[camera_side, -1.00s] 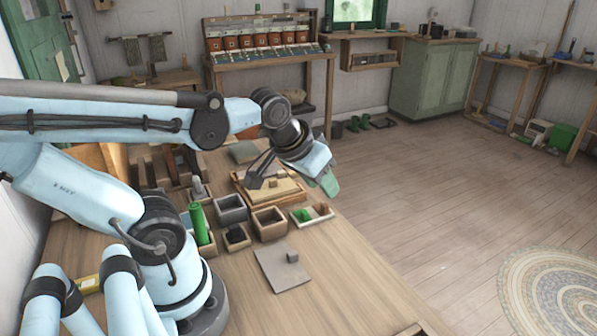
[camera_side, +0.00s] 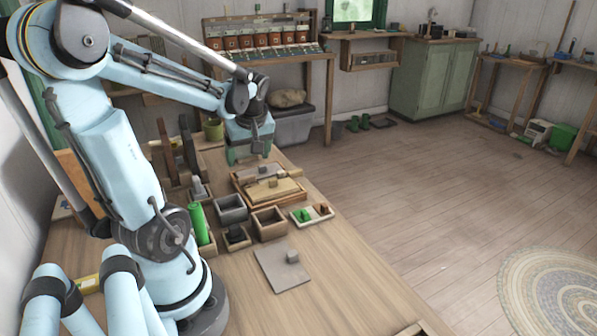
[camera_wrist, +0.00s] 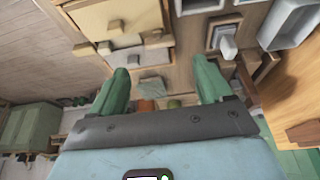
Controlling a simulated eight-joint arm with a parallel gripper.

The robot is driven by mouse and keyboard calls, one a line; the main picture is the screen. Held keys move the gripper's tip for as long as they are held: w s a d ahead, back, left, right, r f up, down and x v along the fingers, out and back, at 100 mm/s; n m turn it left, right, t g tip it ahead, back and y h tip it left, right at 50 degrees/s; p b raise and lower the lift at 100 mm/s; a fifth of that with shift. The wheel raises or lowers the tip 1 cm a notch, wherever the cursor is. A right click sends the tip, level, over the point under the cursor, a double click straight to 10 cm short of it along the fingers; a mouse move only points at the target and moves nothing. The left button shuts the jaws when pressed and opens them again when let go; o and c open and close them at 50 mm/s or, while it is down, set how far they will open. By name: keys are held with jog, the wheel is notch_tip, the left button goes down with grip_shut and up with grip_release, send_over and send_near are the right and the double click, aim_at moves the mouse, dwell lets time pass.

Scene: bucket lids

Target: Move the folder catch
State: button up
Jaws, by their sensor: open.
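My gripper (camera_side: 248,156) is open, with green fingers, above the far end of the bench in the side view. In the wrist view its two fingers (camera_wrist: 163,82) stand apart with nothing between them. A wooden tray (camera_side: 243,190) sits in front of and below it. It carries a tan panel (camera_side: 288,187) and a grey panel (camera_side: 248,173), each with a small block on top. I cannot tell which part is the folder catch.
A green cylinder (camera_side: 198,222) stands upright at left. A grey plate with a block (camera_side: 278,272) lies in front. Bench front right is clear.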

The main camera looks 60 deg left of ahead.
aim_at(248, 185)
jog(key=shift+x, duration=4.05)
jog(key=c, duration=1.1)
jog(key=shift+o, duration=0.2)
